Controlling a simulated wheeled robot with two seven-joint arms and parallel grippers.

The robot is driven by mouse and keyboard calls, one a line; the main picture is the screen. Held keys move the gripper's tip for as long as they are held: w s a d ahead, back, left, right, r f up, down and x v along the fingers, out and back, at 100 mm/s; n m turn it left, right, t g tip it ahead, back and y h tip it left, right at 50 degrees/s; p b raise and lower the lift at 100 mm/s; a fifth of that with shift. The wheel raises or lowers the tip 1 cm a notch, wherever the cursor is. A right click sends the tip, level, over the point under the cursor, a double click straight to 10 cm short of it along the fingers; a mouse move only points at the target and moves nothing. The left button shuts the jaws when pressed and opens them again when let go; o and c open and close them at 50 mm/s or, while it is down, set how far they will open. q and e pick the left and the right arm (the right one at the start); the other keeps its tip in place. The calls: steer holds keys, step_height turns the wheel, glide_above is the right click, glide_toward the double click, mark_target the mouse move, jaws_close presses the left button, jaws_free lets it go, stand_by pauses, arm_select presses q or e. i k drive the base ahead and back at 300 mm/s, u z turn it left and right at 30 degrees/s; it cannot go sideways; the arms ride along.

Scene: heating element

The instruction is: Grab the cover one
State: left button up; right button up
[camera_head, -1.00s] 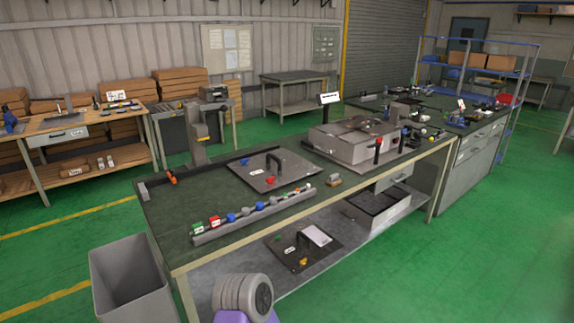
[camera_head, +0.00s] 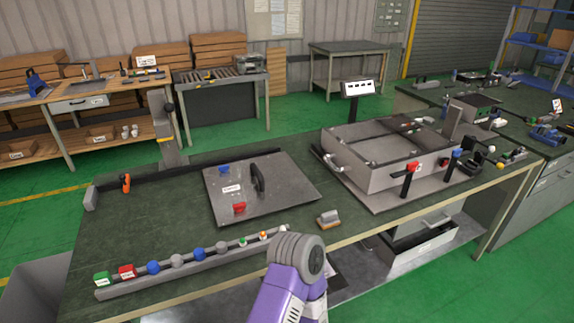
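A flat grey cover plate (camera_head: 273,202) with a black upright handle (camera_head: 258,178) lies on the dark green workbench (camera_head: 140,215), left of the heating box. A blue piece (camera_head: 224,170), a red piece (camera_head: 239,207) and a small white label sit on it. Part of my own arm, grey and purple, shows at the bottom centre, in front of the bench edge. Neither of my grippers can be seen, and nothing in view touches the cover.
The open grey heating box (camera_head: 375,178) stands right of the cover. A rail with coloured knobs (camera_head: 190,267) runs along the bench's front left. A small brush-like block (camera_head: 329,219) lies near the front edge. A grey post (camera_head: 172,150) stands at the back.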

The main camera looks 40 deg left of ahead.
mark_target(267, 184)
steer(key=i, duration=1.2)
steer(key=u, duration=2.15)
